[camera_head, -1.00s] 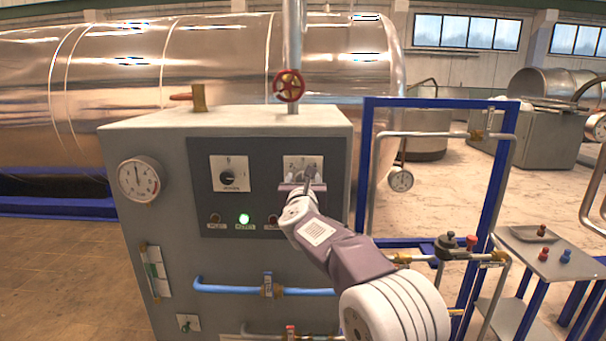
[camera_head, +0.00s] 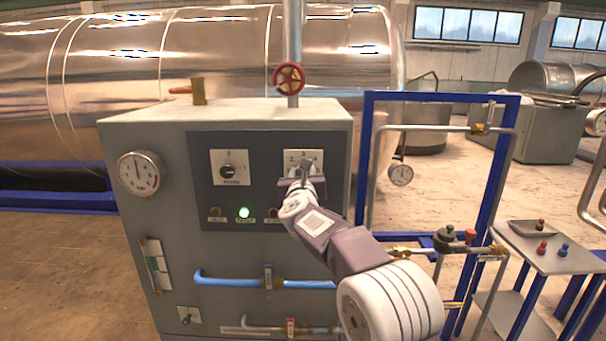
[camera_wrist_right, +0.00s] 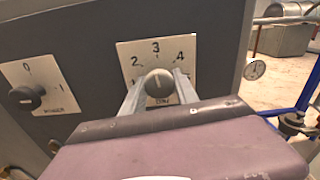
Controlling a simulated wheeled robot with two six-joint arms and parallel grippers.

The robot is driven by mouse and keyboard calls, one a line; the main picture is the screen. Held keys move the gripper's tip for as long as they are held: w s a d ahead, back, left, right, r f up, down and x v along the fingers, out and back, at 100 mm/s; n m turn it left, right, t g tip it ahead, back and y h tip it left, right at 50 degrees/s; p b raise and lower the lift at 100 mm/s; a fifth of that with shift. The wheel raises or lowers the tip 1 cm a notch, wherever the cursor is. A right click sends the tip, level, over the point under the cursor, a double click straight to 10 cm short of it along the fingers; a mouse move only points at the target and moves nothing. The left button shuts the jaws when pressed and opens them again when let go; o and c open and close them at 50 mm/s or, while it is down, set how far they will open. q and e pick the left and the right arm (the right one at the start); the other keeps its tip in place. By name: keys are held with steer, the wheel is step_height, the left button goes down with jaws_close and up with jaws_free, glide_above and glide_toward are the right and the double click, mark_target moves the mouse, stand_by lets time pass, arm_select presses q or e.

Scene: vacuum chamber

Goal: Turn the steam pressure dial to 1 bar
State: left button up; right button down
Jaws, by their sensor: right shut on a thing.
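The steam pressure dial (camera_wrist_right: 158,84) is a grey round knob on a white plate (camera_wrist_right: 127,52) in the right wrist view. The numbers 2, 3 and 4 show along the top of the plate; its lower part, where 1 may be, is hidden by my gripper. My right gripper (camera_wrist_right: 157,88) is shut on the dial, one finger on each side. I cannot read where the dial points. In the head view, my right gripper (camera_head: 305,172) covers much of the dial's plate (camera_head: 291,158). My left gripper is not in view.
A power knob (camera_head: 228,171) sits left of the dial, above a lit green lamp (camera_head: 244,213). A round gauge (camera_head: 140,174) is at the cabinet's left. A red valve wheel (camera_head: 289,78) stands above. A blue frame (camera_head: 440,98) rises close to the right.

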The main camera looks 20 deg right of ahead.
steer(key=n, duration=0.5)
steer(key=shift+r+p, duration=0.1)
steer(key=shift+p, duration=0.25)
steer(key=n+p, duration=0.1)
steer(key=n, duration=0.3)
steer(key=shift+n, duration=0.4)
steer(key=n+p, duration=0.2)
steer(key=n, duration=0.4)
steer(key=shift+d, duration=0.1)
steer(key=shift+n+p, duration=0.65)
steer(key=shift+n, duration=0.95)
steer(key=c, duration=0.9)
jaws_free()
steer(key=shift+c, duration=0.2)
steer(key=shift+s, duration=0.1)
steer(key=shift+s, duration=0.1)
